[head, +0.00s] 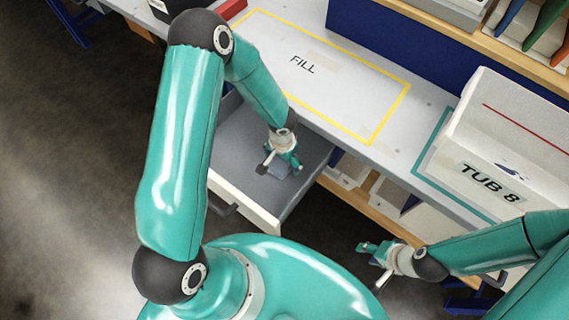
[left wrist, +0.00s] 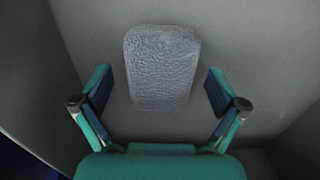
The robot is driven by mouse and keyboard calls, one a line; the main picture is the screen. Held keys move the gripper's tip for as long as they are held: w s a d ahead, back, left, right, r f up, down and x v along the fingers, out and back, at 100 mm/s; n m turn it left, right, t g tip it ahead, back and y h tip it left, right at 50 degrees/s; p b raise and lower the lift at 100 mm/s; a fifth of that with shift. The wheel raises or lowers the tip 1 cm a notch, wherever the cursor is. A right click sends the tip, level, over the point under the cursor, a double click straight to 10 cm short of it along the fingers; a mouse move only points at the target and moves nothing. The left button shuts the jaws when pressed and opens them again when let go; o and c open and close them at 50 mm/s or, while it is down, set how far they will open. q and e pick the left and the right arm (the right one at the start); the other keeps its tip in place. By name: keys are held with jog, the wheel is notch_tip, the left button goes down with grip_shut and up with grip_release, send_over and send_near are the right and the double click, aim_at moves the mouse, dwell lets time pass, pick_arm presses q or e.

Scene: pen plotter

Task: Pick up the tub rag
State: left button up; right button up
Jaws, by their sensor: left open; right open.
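The tub rag, a grey-blue folded cloth with a rough texture, lies on the floor of the open grey drawer (head: 240,150). In the left wrist view the rag (left wrist: 162,68) lies between the two spread fingers of my left gripper (left wrist: 160,78), with a gap on each side. In the head view my left gripper (head: 282,164) points down into the drawer, over the rag, and partly hides it. My left gripper is open and empty. My right gripper (head: 370,252) is open and empty, out in front of the bench at the lower right.
The drawer's front wall (head: 244,204) and side walls stand around the left gripper. Above is the bench top with a yellow-outlined FILL area (head: 345,85). A white tub marked TUB 8 (head: 500,150) stands on the bench at right.

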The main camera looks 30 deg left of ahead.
pick_arm(q)
jog(key=shift+f, duration=0.1)
jog(key=shift+c, duration=0.2)
jog(key=c, duration=1.1)
notch_tip(320, 180, up, 20)
jog(key=p, duration=0.3)
